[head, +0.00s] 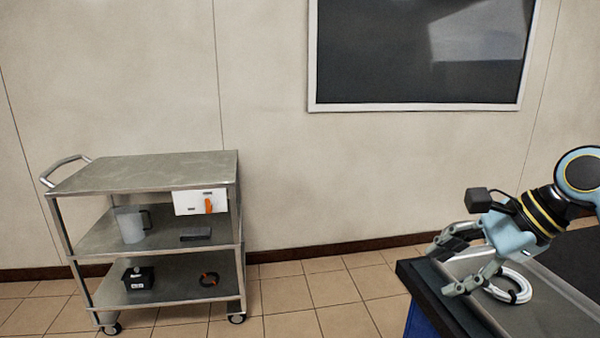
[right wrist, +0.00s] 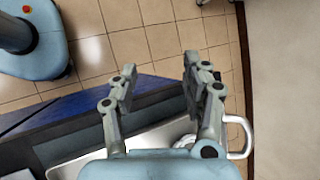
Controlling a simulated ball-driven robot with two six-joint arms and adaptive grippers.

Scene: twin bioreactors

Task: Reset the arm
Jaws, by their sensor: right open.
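My right gripper (head: 452,266) comes in from the right in the head view, on a light blue and black arm. It is open, with nothing between its fingers. It hovers above the edge of a dark-framed bench (head: 425,285) with a grey metal top. In the right wrist view both fingers of the gripper (right wrist: 160,85) stand apart, with floor and the bench edge visible between them. My left gripper is not in view.
A coiled white tube (head: 524,285) lies on the bench beside the right gripper. A steel cart (head: 150,172) at left holds a jug (head: 131,226), a white box (head: 200,202), a black box (head: 138,278) and a dark ring (head: 209,279). Tiled floor between is clear.

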